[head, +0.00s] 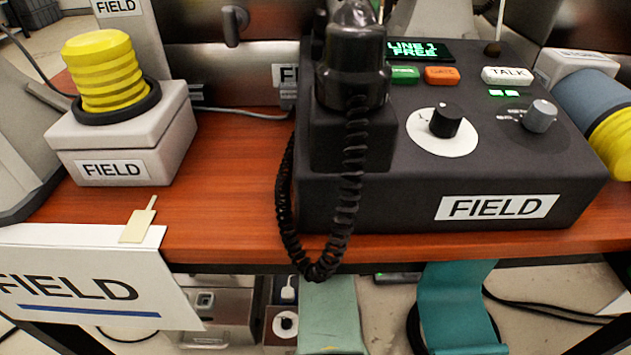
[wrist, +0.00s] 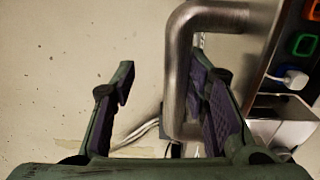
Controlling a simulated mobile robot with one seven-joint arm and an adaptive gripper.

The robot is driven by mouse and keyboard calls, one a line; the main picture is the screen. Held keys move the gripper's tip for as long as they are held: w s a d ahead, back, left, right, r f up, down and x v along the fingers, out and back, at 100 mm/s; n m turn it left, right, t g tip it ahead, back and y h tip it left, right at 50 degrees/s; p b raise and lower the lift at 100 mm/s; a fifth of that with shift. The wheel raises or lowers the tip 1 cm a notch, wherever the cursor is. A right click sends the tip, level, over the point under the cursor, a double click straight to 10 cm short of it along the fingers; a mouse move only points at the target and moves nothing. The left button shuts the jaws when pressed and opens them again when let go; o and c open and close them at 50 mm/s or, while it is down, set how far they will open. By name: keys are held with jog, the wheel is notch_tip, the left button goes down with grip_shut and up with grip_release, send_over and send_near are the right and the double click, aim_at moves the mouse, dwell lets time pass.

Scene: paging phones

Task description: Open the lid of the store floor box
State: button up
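My gripper (wrist: 160,95) shows in the wrist view with two green fingers and purple pads. It is open. A bent metal bar (wrist: 182,70), like a handle, passes between the fingers, close to the right one; I cannot tell whether they touch. The bar hides part of the right finger. In the head view, a metal box (head: 225,312) is partly visible on the floor under the desk; no label shows on it, so I cannot tell whether it is the store floor box. My gripper cannot be made out in the head view.
The red-brown desk (head: 235,165) carries a black FIELD phone (head: 400,215) with a coiled cord and a FIELD box (head: 130,135) with a yellow top. A green strip (head: 330,315) and a teal strip (head: 455,300) show below. A panel with coloured squares (wrist: 303,44) is at right.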

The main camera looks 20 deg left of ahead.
jog(key=shift+s+r, duration=0.15)
jog(key=shift+r, duration=1.75)
jog(key=shift+s+r, duration=0.1)
jog(key=shift+r, duration=1.75)
